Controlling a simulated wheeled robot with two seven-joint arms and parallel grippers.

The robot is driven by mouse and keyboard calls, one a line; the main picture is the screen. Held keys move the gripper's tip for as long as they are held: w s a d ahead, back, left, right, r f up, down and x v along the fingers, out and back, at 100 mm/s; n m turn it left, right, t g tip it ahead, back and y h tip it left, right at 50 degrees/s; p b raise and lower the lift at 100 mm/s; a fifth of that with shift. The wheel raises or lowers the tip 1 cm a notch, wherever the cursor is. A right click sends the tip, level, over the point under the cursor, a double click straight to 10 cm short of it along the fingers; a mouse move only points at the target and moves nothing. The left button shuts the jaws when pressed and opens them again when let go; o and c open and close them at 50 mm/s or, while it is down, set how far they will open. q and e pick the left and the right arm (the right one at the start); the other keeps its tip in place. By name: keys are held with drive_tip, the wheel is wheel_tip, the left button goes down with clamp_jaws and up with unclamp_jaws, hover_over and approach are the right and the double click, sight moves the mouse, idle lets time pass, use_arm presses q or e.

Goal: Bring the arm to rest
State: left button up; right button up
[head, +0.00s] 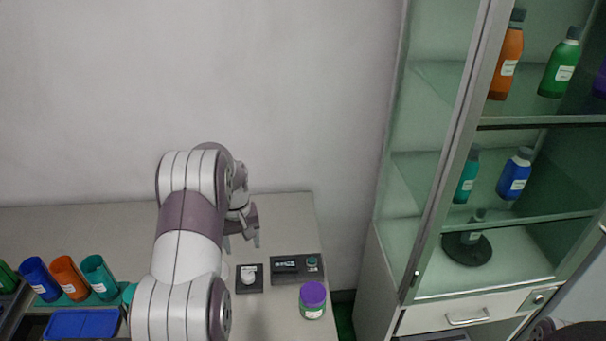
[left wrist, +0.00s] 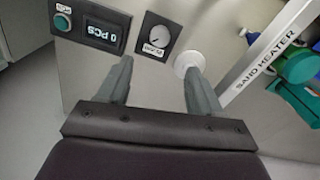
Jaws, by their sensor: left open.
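My left arm reaches over the light table (head: 290,215). Its gripper (head: 243,238) hangs above the table, behind the small black dial unit (head: 249,278) and the black display box (head: 296,268). In the left wrist view the two fingers of the gripper (left wrist: 158,66) are spread apart with nothing between them. That view shows the display (left wrist: 102,36) reading "0 PCS", a green button (left wrist: 63,20) and the dial (left wrist: 158,37). A white round disc (left wrist: 189,62) lies close by the right fingertip. My right gripper cannot be made out.
A jar with a purple lid (head: 313,299) stands near the table's right front. Blue (head: 39,279), orange (head: 69,278) and teal (head: 99,277) containers lean at the left, by a blue tray (head: 82,323). A glass cabinet (head: 440,215) with bottles stands right. The table's back is clear.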

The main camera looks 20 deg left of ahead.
use_arm(q)
drive_tip(key=s+d+r+m, duration=0.3)
drive_tip(key=s+d+m, duration=0.1)
drive_tip(key=s+d, duration=0.4)
drive_tip(key=s+d+r+m+t, duration=0.1)
drive_tip(key=s+d+r+m, duration=0.2)
drive_tip(key=s+d, duration=0.6)
drive_tip(key=d+m, duration=0.1)
drive_tip(key=d, duration=0.3)
drive_tip(key=shift+d+r, duration=0.15)
drive_tip(key=shift+r, duration=0.2)
drive_tip(key=shift+s, duration=0.2)
drive_tip(key=shift+w, duration=0.1)
